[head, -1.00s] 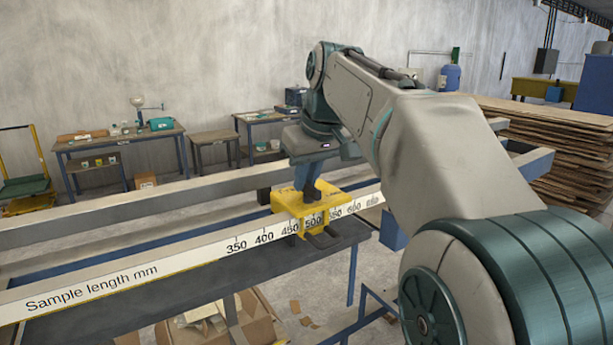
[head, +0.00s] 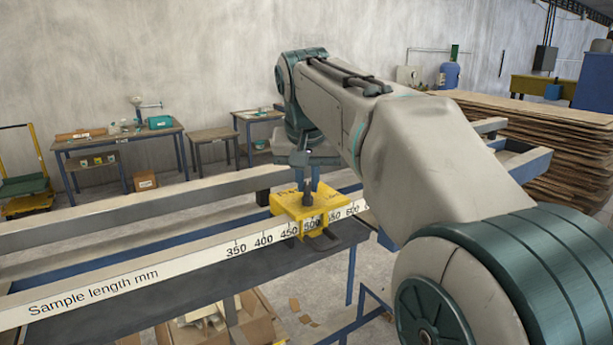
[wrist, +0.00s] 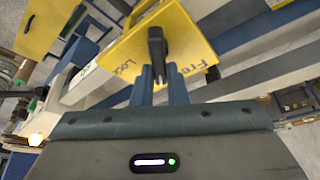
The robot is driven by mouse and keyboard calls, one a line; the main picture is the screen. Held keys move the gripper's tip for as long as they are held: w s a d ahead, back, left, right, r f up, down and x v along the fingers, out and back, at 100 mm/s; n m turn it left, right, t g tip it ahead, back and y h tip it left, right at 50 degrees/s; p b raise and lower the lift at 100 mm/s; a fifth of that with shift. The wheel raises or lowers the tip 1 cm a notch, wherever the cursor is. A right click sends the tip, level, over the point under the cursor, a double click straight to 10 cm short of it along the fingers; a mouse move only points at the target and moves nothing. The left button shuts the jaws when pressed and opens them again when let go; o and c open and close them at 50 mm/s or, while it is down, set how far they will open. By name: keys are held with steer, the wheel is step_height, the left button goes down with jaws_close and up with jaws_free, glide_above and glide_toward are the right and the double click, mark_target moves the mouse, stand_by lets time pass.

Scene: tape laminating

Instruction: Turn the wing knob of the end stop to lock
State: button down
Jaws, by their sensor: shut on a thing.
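The yellow end stop (head: 283,207) sits on the white length scale (head: 190,255), around the 500 mark. My gripper (head: 307,193) points down onto its top. In the wrist view, the end stop's yellow top (wrist: 180,30) carries the words Lock, at left, and Free, at right. The dark wing knob (wrist: 156,42) stands on it between these words. My gripper's two blue fingers (wrist: 156,76) are shut on the near part of the knob. In the head view the fingers hide most of the knob.
A long grey rail (head: 130,205) runs behind the scale. A dark grey bench surface (head: 200,295) lies in front of it. Stacked boards (head: 540,150) stand at the right. Small tables with items line the back wall, well away from my arm.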

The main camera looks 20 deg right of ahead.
steer(key=m+h, duration=0.1)
steer(key=m, duration=0.1)
steer(key=m+g+p, duration=0.1)
steer(key=m, duration=0.2)
steer(key=shift+s+d+r+m+h, duration=0.1)
steer(key=shift+m+h, duration=0.2)
steer(key=shift+h, duration=0.1)
steer(key=m+g+p, duration=0.1)
steer(key=m, duration=0.1)
steer(key=m+g+h, duration=0.1)
steer(key=m, duration=0.2)
steer(key=shift+s+d+p, duration=0.1)
steer(key=shift+s+p, duration=0.05)
steer(key=shift+p, duration=0.25)
steer(key=shift+m, duration=0.3)
steer(key=c, duration=1.4)
jaws_free()
steer(key=shift+c, duration=0.2)
steer(key=p+v, duration=0.1)
steer(key=v, duration=1.2)
steer(key=shift+a+r+p, duration=0.25)
steer(key=shift+r+p, duration=0.05)
